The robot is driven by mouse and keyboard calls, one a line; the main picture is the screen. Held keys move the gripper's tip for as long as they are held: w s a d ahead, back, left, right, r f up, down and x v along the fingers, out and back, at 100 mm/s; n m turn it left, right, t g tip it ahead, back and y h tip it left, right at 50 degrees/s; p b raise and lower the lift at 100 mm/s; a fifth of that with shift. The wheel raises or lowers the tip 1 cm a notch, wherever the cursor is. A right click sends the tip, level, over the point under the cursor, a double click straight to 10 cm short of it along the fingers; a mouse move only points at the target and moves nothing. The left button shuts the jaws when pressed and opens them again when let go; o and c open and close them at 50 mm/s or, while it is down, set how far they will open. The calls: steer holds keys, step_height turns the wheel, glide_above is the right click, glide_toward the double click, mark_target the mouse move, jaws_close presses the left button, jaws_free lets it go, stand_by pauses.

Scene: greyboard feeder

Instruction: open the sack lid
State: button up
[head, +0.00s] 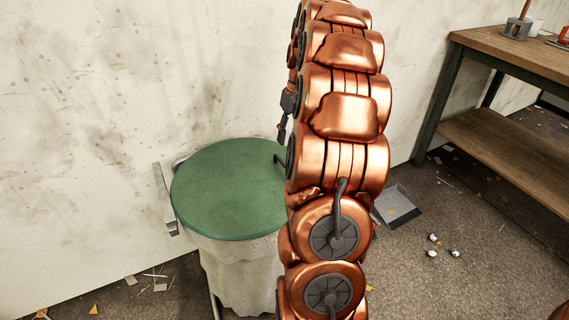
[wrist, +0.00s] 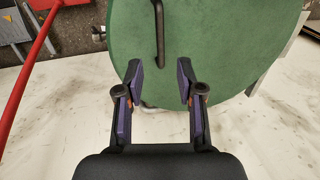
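The sack lid (head: 225,190) is a round green disc lying flat and closed on top of a pale sack (head: 240,268) in the head view. A dark bar handle (head: 279,159) stands at its right edge, partly hidden by my copper arm. In the wrist view the green lid (wrist: 215,45) fills the upper middle, with the dark handle (wrist: 159,32) on it. My gripper (wrist: 160,80) is open and empty, its two fingers apart below the handle's end in the picture. In the head view my gripper is mostly hidden behind the arm.
A wall stands close behind the sack. A workbench (head: 515,45) with a lower shelf is at the right. A grey dustpan-like tray (head: 398,206) and several small shiny balls lie on the floor. A red pole (wrist: 30,70) crosses the left of the wrist view.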

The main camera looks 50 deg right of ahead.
steer(key=shift+w+a+f+b, duration=0.15)
steer(key=shift+a+f, duration=0.1)
steer(key=shift+f, duration=1)
steer(key=shift+a+f+b, duration=0.15)
steer(key=shift+a+f, duration=0.05)
steer(key=shift+f, duration=1)
steer(key=shift+w+a+f+b, duration=0.15)
steer(key=shift+a+f, duration=0.1)
steer(key=shift+f, duration=1)
steer(key=shift+c, duration=0.4)
jaws_close()
